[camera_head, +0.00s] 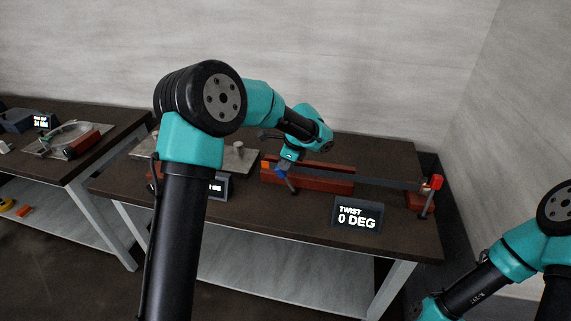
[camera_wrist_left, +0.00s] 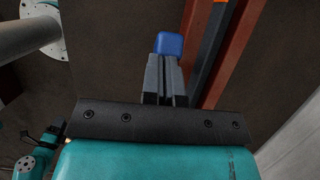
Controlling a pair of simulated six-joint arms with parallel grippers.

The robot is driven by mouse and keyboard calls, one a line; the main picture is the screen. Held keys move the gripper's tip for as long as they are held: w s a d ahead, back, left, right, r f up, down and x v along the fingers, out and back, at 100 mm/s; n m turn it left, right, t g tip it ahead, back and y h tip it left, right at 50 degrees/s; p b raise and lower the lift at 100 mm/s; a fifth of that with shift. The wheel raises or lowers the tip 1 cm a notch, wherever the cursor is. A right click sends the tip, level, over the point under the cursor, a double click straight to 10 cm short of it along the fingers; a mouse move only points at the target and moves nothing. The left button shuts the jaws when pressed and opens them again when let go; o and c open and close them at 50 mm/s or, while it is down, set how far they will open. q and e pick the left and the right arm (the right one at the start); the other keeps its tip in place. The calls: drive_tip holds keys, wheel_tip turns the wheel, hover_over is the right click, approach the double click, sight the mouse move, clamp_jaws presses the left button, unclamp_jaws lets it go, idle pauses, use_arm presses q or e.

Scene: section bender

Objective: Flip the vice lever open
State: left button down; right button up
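The vice lever is a thin metal rod (camera_head: 291,186) with a blue knob (camera_head: 282,172), at the left end of the red twisting fixture (camera_head: 330,184). In the left wrist view the blue knob (camera_wrist_left: 169,44) sits just past my fingertips. My left gripper (camera_head: 284,162) is over the lever, pointing down, its fingers largely hidden by the wrist in the head view. In the left wrist view its fingers (camera_wrist_left: 167,72) are together, close to the knob; whether they touch it is unclear. My right gripper is outside the frame; only its arm shows at lower right.
A dark bar (camera_head: 375,182) runs along the fixture to a red-knobbed lever (camera_head: 431,196) at the right end. A display (camera_head: 357,215) reading "TWIST 0 DEG" stands in front. A second bench (camera_head: 95,125) is at left. The wall stands close behind.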

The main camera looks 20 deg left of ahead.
use_arm(q)
drive_tip(key=shift+a+f, duration=0.1)
drive_tip(key=shift+a, duration=0.1)
idle(0.3)
drive_tip(key=shift+r, duration=0.6)
drive_tip(key=v, duration=0.9)
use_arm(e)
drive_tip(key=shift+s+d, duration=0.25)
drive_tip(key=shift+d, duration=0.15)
use_arm(q)
drive_tip(key=shift+a+r, duration=0.1)
drive_tip(key=shift+a, duration=0.05)
